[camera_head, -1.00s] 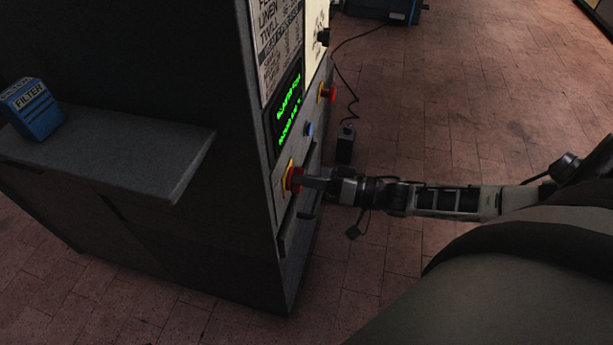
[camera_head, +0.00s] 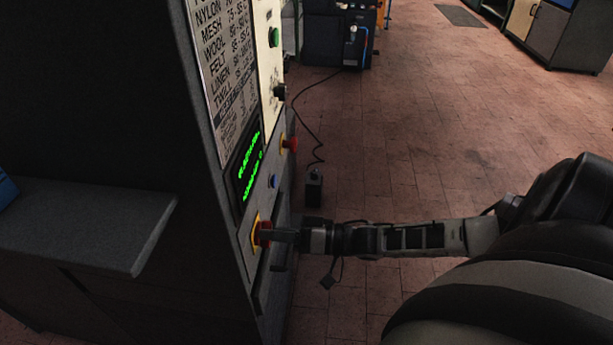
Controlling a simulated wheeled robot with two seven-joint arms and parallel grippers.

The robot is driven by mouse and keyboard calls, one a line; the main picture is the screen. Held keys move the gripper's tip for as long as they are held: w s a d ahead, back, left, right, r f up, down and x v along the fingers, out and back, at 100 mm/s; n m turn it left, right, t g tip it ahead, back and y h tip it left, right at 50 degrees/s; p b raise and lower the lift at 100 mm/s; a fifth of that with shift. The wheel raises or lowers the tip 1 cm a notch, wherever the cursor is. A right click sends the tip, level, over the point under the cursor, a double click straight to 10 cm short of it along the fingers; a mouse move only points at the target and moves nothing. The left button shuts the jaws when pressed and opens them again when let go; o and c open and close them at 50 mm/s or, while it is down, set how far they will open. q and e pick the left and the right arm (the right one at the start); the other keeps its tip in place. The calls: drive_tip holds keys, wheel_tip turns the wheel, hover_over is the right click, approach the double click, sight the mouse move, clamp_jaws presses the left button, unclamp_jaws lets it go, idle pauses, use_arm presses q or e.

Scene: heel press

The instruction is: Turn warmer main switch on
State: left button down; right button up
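A red knob on a yellow plate (camera_head: 256,236) sits low on the front panel of the dark machine (camera_head: 208,215). A second red knob on a yellow plate (camera_head: 290,144) sits farther along the panel. My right gripper (camera_head: 274,236) reaches in from the right, its fingertips at the nearer red knob and partly covering it. The fingers show as one dark bar, so I cannot tell whether they are closed on the knob. The knob's handle position is hidden. The green-lit display (camera_head: 248,168) is on above it. My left gripper is not in view.
A blue button (camera_head: 273,181), a black knob (camera_head: 280,92) and a green button (camera_head: 274,38) are on the panel. A grey shelf (camera_head: 90,225) juts out at left. A black box (camera_head: 314,188) with a cable stands on the floor. The tiled floor (camera_head: 430,140) is open at right.

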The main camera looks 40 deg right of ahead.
drive_tip(key=v, duration=1.6)
drive_tip(key=w+a+f+n+g+h, duration=0.1)
drive_tip(key=a+f+g+h, duration=0.15)
drive_tip(key=a, duration=0.65)
drive_tip(key=w+a+f+n+g+h, duration=0.1)
drive_tip(key=w+a+f+h, duration=0.2)
drive_tip(key=a, duration=0.6)
drive_tip(key=s+d+r+n+g+h, duration=0.1)
drive_tip(key=s+r+g+h, duration=0.2)
drive_tip(key=s, duration=0.2)
drive_tip(key=s+d+r+g+h, duration=0.1)
drive_tip(key=s+r+g+h, duration=0.2)
drive_tip(key=s+g, duration=0.15)
drive_tip(key=w+a+f+t+y, duration=0.3)
drive_tip(key=w+a+f+t, duration=0.2)
drive_tip(key=a+t, duration=0.1)
drive_tip(key=shift+w+a+f+n+t, duration=0.25)
drive_tip(key=shift+f+n+t, duration=0.15)
drive_tip(key=shift+t, duration=0.4)
